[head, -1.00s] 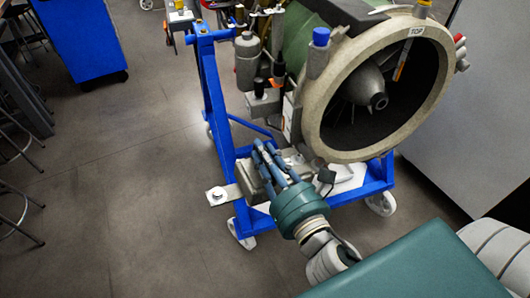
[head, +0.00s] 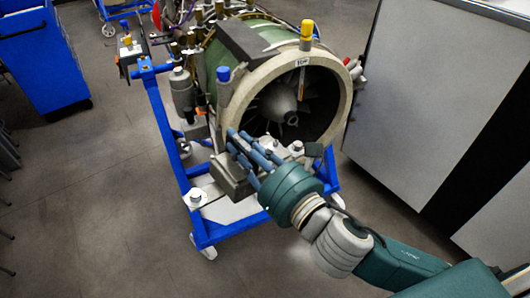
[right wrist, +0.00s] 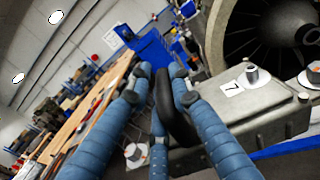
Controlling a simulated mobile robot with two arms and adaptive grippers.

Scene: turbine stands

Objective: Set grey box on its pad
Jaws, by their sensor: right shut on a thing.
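The grey box (head: 228,180) is at the front of the blue turbine stand, below the round engine intake, in the head view. In the right wrist view the grey box (right wrist: 262,112) shows at right, with a white label marked 7 and a metal fitting on top. My right gripper (head: 248,146) is over the box, its blue fingers shut on a black loop-shaped handle (right wrist: 168,105), apparently the box's. A pale plate (head: 232,211) shows beneath the box; I cannot tell whether it is the pad or whether the box touches it. My left gripper is not in view.
The engine (head: 285,100) rises close behind the box. The blue stand frame (head: 165,130) has a metal bracket (head: 195,198) with a knob left of the box. A blue cabinet (head: 40,60) stands far left, grey panels (head: 425,90) at right. The floor at front left is clear.

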